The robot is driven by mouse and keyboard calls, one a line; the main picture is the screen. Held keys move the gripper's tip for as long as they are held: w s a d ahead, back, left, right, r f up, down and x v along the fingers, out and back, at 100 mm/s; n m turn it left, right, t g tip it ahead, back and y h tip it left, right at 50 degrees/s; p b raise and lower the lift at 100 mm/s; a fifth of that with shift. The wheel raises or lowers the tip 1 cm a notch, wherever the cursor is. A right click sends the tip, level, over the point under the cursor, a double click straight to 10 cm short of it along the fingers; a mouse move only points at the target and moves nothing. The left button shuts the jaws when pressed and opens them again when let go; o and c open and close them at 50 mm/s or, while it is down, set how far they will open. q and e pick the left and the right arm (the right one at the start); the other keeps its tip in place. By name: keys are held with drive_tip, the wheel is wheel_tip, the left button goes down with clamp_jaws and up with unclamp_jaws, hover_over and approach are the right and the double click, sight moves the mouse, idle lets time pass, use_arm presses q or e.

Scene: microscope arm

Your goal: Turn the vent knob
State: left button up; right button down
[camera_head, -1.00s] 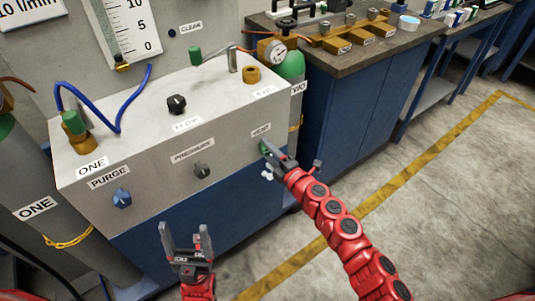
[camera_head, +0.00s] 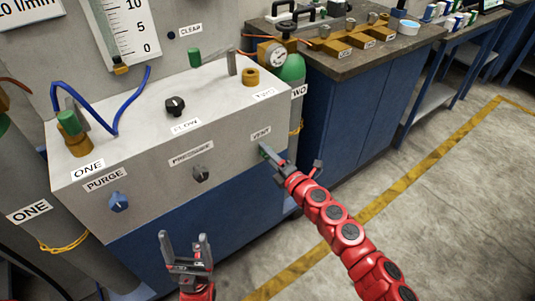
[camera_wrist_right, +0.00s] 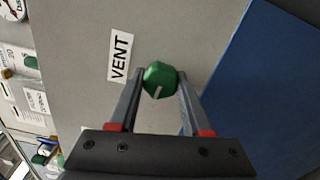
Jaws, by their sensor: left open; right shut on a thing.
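The green vent knob (camera_wrist_right: 159,80) sits on the grey panel beside the VENT label (camera_wrist_right: 119,56) in the right wrist view. A pale pointer line shows on its face. My right gripper (camera_wrist_right: 155,82) has one finger on each side of the knob and is shut on it. In the head view the right gripper (camera_head: 268,153) reaches the box's front face under the VENT label, and the knob is mostly hidden by its fingers. My left gripper (camera_head: 187,247) is open and empty, low in front of the box, with its fingers pointing up.
The grey box (camera_head: 150,190) also carries a blue purge knob (camera_head: 118,202), a dark pressure knob (camera_head: 200,174) and a black flow knob (camera_head: 175,106) on top. A workbench (camera_head: 365,58) stands at the back right. The floor (camera_head: 430,220) at the right is clear.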

drive_tip(key=shift+c, duration=1.8)
unclamp_jaws()
drive_tip(key=shift+s, duration=0.1)
drive_tip(key=p+v, duration=0.1)
drive_tip(key=v, duration=1.6)
drive_tip(key=shift+s+d, duration=0.1)
